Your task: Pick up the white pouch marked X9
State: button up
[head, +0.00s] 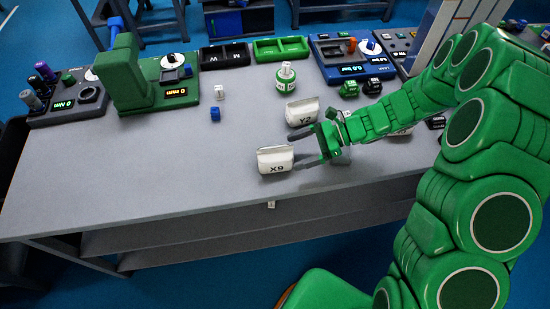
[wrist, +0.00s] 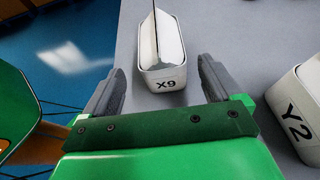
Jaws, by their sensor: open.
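The white pouch marked X9 (head: 274,161) stands on the grey table near its front edge, left of my gripper. In the wrist view the X9 pouch (wrist: 162,62) is ahead, between and just beyond the spread fingers, with its label facing me. My gripper (head: 312,148) is open and empty; in the wrist view its two grey fingers (wrist: 160,82) are wide apart. I cannot tell whether either finger touches the pouch. A second white pouch, marked Y2 (head: 300,112), stands behind my gripper; it also shows in the wrist view at right (wrist: 299,110).
A white-and-green bottle (head: 285,78), a blue cube (head: 215,114) and a white cube (head: 219,92) stand farther back. The left and front table is clear.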

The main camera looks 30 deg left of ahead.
aim_at(276, 157)
jog(key=shift+r+x, duration=0.2)
jog(key=shift+x, duration=3.55)
jog(key=shift+a, duration=0.1)
jog(key=c, duration=1.1)
